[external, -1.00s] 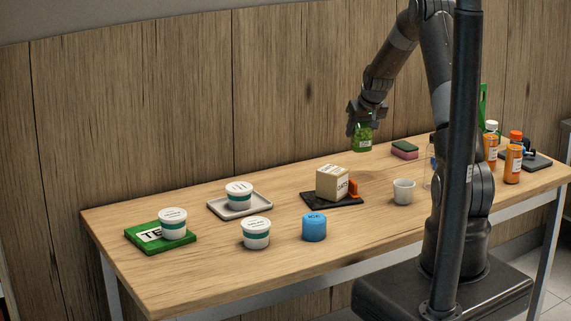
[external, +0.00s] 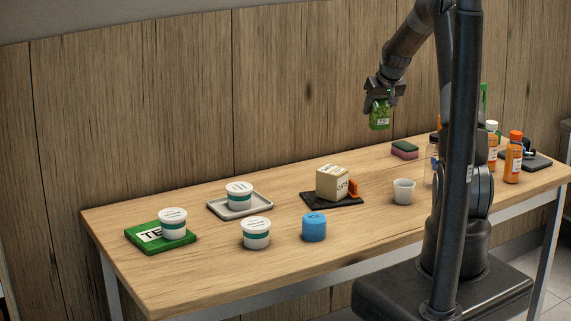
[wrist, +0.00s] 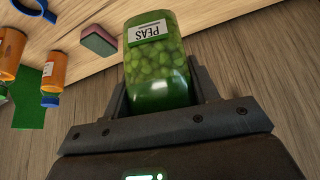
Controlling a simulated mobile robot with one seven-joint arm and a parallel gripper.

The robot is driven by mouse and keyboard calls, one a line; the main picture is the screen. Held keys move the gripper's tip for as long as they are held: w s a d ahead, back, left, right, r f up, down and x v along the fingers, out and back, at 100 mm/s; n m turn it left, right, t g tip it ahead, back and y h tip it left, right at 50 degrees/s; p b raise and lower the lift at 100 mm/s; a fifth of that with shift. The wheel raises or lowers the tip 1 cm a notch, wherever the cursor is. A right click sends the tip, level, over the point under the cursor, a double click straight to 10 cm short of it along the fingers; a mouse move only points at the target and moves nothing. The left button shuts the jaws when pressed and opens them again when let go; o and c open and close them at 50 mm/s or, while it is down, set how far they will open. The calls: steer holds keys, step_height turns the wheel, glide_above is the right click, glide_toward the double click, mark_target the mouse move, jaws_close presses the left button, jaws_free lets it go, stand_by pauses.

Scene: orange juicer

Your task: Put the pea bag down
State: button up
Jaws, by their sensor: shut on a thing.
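The green pea bag (external: 380,117), with a white label reading PEAS, hangs in the air above the back right part of the table. My gripper (external: 382,97) is shut on its upper part. In the wrist view the pea bag (wrist: 158,65) sits between the two fingers of my gripper (wrist: 160,92), with its labelled end sticking out past them. The bag is clear of the table (external: 300,270).
A green and pink sponge (external: 404,150) lies on the table just below and right of the bag. Orange bottles (external: 513,160) stand at the right. A box on a dark board (external: 330,203), a white cup (external: 403,191), a blue ICE tub (external: 314,228) and white tubs (external: 256,232) stand further left and forward.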

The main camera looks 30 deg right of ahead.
steer(key=s+a+f+n+g+y, duration=0.1)
steer(key=a+n+y, duration=0.35)
steer(key=a, duration=1.05)
steer(key=s+a+f+n+g+y, duration=0.15)
steer(key=a+n, duration=0.55)
steer(key=a, duration=0.7)
steer(key=s+a+r+n+g, duration=0.25)
steer(key=s+a+n, duration=0.55)
steer(key=a, duration=0.5)
steer(key=s+a+r+n+g, duration=0.1)
steer(key=s+a+n+g, duration=0.2)
steer(key=s+a+n, duration=0.6)
steer(key=shift+s+a+f+m+y, duration=0.15)
steer(key=shift+s+a+f+m, duration=0.45)
steer(key=shift+a+f, duration=1.95)
steer(key=shift+s+a+f+m+y, duration=0.1)
steer(key=shift+s+a+f+m, duration=0.55)
steer(key=shift+a+f, duration=1.9)
steer(key=shift+s+a+f+m+y, duration=0.15)
steer(key=shift+s+a+f+m, duration=0.45)
steer(key=shift+a+f, duration=1.95)
steer(key=shift+d+f, duration=0.45)
steer(key=shift+f, duration=0.05)
